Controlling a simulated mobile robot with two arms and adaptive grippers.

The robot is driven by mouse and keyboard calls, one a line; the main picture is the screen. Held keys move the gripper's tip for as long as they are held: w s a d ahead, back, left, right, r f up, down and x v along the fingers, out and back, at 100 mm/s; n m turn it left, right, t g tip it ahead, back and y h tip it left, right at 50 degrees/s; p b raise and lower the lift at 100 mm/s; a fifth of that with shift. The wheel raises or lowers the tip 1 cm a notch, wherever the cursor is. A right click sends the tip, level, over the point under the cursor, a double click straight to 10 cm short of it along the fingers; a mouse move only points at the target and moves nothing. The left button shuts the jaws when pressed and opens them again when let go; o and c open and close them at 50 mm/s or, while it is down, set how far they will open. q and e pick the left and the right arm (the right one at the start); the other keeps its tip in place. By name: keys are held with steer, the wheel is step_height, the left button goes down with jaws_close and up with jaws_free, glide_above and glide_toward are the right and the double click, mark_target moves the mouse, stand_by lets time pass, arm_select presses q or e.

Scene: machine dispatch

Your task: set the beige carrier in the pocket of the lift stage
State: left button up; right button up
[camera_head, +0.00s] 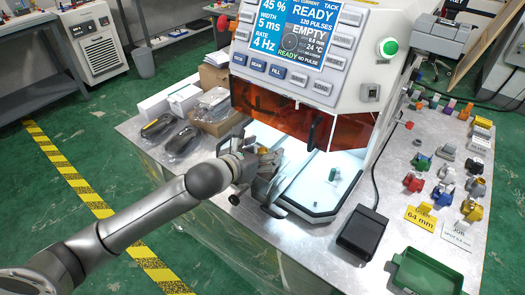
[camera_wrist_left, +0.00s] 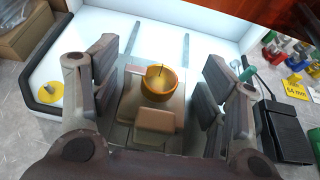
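The beige carrier (camera_wrist_left: 157,121) is a tan block with a gold ring-shaped cup (camera_wrist_left: 162,82) on it. In the left wrist view it sits between the fingers of my left gripper (camera_wrist_left: 160,92). The gripper is open, with a gap seen on each side of the carrier. In the head view my left gripper (camera_head: 262,165) is at the front left of the machine's lit bay and largely hides the carrier. The lift stage appears to be the grey part under the carrier; its pocket is covered, so I cannot tell how the carrier is seated. My right gripper is out of view.
The machine's orange shield (camera_head: 290,115) hangs just above the bay. A black pedal-like box (camera_head: 362,233) and a green tray (camera_head: 425,273) lie to the right. Several small coloured parts stand farther right. A yellow disc (camera_wrist_left: 47,93) lies left of the gripper.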

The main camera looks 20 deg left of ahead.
arm_select(q)
steer(key=shift+r, duration=0.1)
steer(key=shift+r, duration=0.1)
steer(key=b+v, duration=0.1)
steer(key=v, duration=1.1)
stand_by(0.6)
stand_by(0.5)
